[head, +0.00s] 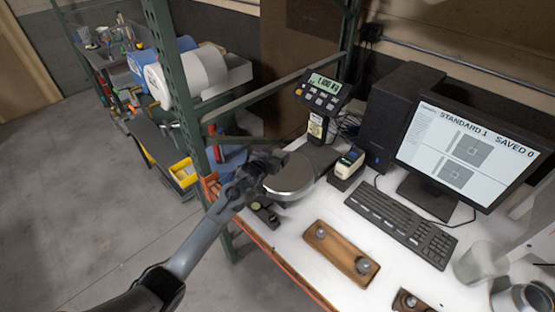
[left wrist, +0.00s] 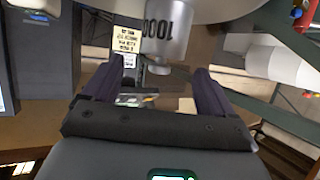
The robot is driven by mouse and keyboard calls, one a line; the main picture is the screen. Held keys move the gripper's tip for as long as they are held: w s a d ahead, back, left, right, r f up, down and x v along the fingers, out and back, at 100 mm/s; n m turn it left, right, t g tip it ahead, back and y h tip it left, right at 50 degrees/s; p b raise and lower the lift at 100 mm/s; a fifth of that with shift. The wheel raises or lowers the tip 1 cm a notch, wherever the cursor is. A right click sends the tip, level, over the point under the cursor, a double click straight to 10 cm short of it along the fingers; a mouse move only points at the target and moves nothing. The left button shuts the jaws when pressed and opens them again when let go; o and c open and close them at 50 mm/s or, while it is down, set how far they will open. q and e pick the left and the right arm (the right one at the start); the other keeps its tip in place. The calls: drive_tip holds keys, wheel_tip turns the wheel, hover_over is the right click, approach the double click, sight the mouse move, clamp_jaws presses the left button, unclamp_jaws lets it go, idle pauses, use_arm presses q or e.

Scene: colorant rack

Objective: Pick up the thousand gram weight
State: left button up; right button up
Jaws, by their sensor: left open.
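The thousand gram weight (left wrist: 166,35) is a silver cylinder with a knob and the marking 1000. It appears upside down in the left wrist view, against the broad pale disc of the scale pan (left wrist: 225,8). The round silver pan also shows in the head view (head: 291,180). My left gripper (head: 268,172) is beside the pan's left edge and hides part of it; I cannot make out the weight there. My open left gripper's dark fingers (left wrist: 150,88) point toward the weight, which shows between and beyond their tips. My right gripper is not in view.
The scale display (head: 323,88) stands behind the pan. A small boxed device (head: 347,163), keyboard (head: 400,217) and monitor (head: 468,145) lie to the right. A wooden weight block (head: 337,250) is in front. A green rack post (head: 182,90) rises left of the table.

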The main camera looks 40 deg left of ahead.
sight(276, 153)
use_arm(q)
drive_tip(key=shift+x, duration=1.85)
clamp_jaws()
drive_tip(key=shift+r, duration=0.15)
